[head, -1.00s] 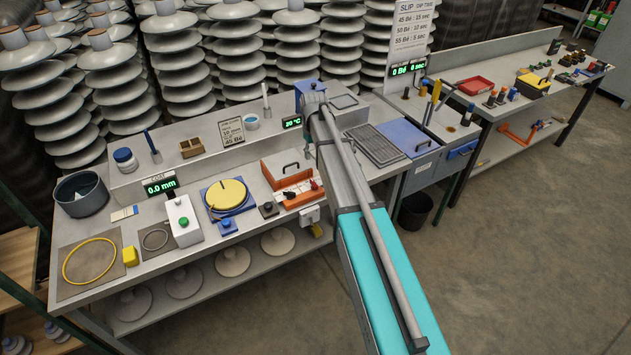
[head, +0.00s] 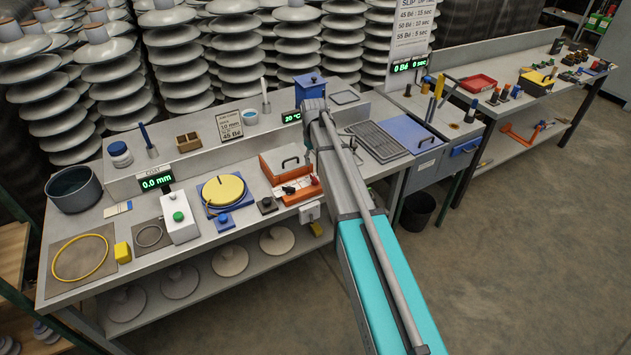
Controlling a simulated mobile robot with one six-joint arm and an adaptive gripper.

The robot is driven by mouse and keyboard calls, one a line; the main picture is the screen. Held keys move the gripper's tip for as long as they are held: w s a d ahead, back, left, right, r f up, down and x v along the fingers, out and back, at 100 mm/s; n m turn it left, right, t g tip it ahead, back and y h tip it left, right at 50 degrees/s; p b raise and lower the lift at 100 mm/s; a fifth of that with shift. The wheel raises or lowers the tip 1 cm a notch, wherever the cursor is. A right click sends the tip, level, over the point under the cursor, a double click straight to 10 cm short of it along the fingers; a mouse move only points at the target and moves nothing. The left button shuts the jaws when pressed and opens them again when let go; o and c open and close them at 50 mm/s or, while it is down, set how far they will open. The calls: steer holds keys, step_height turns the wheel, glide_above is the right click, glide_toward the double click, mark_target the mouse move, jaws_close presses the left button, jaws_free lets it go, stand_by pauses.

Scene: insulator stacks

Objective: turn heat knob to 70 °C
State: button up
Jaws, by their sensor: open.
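A small green temperature display (head: 292,118) stands at the back of the workbench, and its digits are too small to read surely. In front of it is an orange-sided unit (head: 296,192) with a pale lid and black handle. Small red and black parts show on its white front panel, and I cannot tell which is the heat knob. My arm runs from the lower right up to just right of this unit and covers its right side. My gripper is hidden behind the arm's far end, so its fingers do not show.
A blue lidded box (head: 309,88) stands just behind my arm's end. A yellow disc (head: 223,190) on a blue base, a white box with a green button (head: 179,218) and a grey pot (head: 74,188) stand left. A dark grate (head: 378,141) lies right of the arm.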

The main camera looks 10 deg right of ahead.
mark_target(314, 177)
steer(key=shift+f+b, duration=3.75)
steer(key=shift+f, duration=0.3)
steer(key=shift+c, duration=0.2)
jaws_close()
